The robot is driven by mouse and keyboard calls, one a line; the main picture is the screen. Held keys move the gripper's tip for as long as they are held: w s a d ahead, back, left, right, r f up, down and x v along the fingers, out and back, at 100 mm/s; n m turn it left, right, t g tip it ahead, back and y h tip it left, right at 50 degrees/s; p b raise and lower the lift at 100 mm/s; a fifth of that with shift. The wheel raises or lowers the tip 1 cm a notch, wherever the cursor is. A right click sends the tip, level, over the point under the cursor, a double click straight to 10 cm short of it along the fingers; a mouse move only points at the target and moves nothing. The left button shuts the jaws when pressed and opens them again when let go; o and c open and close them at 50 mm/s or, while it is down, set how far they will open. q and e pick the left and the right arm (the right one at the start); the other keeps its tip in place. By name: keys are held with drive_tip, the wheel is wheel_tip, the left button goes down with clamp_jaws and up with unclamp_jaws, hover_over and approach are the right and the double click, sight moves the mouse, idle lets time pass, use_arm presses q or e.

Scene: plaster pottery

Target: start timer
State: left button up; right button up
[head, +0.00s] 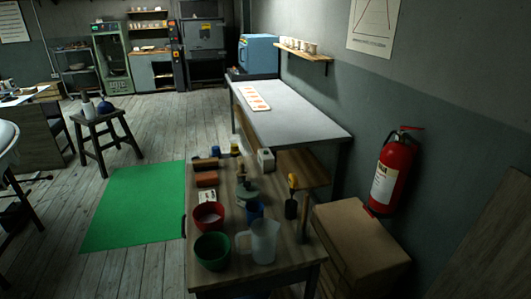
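No timer can be made out for certain. A small pale box (265,159) stands at the far right corner of the wooden work table (285,262); it could be the timer, but its face is too small to read. Neither of my grippers shows in the head view.
The wooden table holds a red bowl (208,216), a green bowl (212,251), a clear jug (264,241) and a trowel-like tool (291,204). Cardboard boxes (360,245) stand right of it. A green mat (135,205) lies on open floor to the left.

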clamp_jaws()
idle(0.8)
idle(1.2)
